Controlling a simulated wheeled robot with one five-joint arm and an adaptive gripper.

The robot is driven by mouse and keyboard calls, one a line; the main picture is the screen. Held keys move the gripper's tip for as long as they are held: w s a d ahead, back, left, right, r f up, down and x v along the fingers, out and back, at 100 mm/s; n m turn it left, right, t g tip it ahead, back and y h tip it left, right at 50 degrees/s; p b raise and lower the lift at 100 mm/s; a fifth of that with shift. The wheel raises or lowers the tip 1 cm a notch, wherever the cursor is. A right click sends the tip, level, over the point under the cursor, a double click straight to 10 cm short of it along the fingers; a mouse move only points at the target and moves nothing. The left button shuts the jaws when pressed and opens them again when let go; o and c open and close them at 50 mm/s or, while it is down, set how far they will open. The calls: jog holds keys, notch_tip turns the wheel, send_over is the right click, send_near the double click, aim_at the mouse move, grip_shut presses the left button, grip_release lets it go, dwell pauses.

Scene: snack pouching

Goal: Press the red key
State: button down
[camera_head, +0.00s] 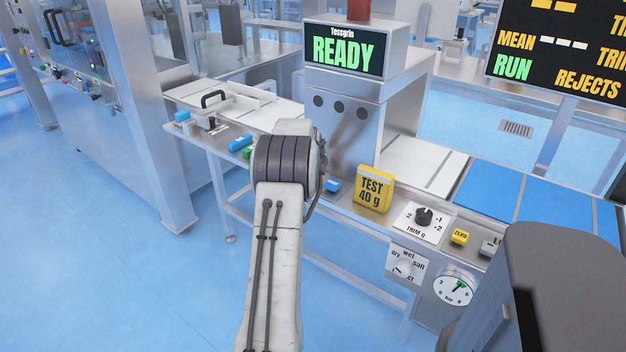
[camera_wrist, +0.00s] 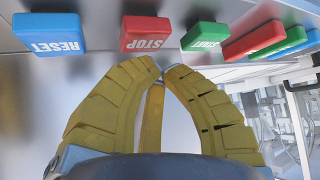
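In the wrist view, which shows its labels upside down, the red key (camera_wrist: 145,34) is marked STOP. It sits between a blue RESET key (camera_wrist: 50,33) and a green key (camera_wrist: 204,37) that appears to read START. My gripper's yellow fingers (camera_wrist: 161,68) are drawn together at the tips, with nothing seen between them. The tips appear just below the red key in the picture; I cannot tell whether they touch it. In the head view my arm hides the gripper and the red key; the blue key (camera_head: 332,185) shows just right of the arm.
Another red block (camera_wrist: 253,40) and a green block (camera_wrist: 282,42) lie farther right in the wrist view. A yellow TEST 40 g block (camera_head: 373,190), a trim knob (camera_head: 424,217) and a yellow ZERO key (camera_head: 459,237) stand right of my arm. The display (camera_head: 343,51) reads READY.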

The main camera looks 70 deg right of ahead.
jog(key=shift+f, duration=0.2)
dwell(1.4)
jog(key=shift+f+b, duration=0.25)
jog(key=shift+b, duration=0.15)
jog(key=shift+f+b, duration=0.45)
jog(key=shift+f, duration=0.1)
dwell(1.0)
jog(key=shift+r, duration=0.15)
jog(key=shift+r+p, duration=0.65)
jog(key=shift+r, duration=0.2)
jog(key=shift+r, duration=0.1)
jog(key=shift+r+p, duration=1.75)
jog(key=shift+r, duration=0.65)
